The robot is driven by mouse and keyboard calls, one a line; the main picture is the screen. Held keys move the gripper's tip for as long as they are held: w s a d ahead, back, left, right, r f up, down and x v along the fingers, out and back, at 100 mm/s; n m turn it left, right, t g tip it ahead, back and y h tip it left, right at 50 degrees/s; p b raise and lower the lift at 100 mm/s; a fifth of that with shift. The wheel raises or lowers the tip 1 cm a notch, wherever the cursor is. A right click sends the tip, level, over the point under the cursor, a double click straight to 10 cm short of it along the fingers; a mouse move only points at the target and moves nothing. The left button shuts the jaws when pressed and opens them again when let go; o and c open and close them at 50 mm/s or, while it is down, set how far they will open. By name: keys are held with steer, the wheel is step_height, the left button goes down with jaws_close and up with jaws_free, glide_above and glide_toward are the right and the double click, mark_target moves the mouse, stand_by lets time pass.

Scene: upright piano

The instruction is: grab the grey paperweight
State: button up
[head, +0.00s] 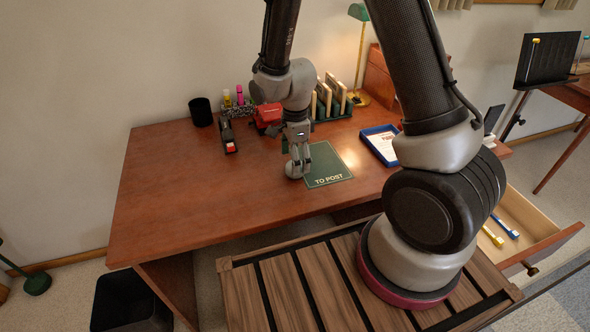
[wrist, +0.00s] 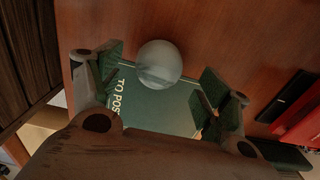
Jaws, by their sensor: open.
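The grey paperweight (wrist: 159,63) is a smooth, rounded dome in the wrist view. It sits at the edge of the green "TO POST" mat (wrist: 158,108), partly over it. In the head view the paperweight (head: 293,170) shows at the left edge of the mat (head: 328,166), just beside my fingertips. My gripper (head: 300,160) points down above the desk. In the wrist view its two fingers (wrist: 158,88) are spread wide, with the paperweight roughly between and slightly beyond them. I cannot tell the exact height of the fingertips above the desk.
On the wooden desk (head: 170,190) are a black cup (head: 201,112), a stapler-like black and red item (head: 228,137), a red object (head: 267,117), a file rack (head: 333,108) and a blue-edged tray (head: 381,145). An open drawer (head: 530,225) juts out at right. The desk's left front is clear.

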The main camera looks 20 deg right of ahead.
steer(key=shift+f, duration=1.55)
steer(key=c, duration=1.3)
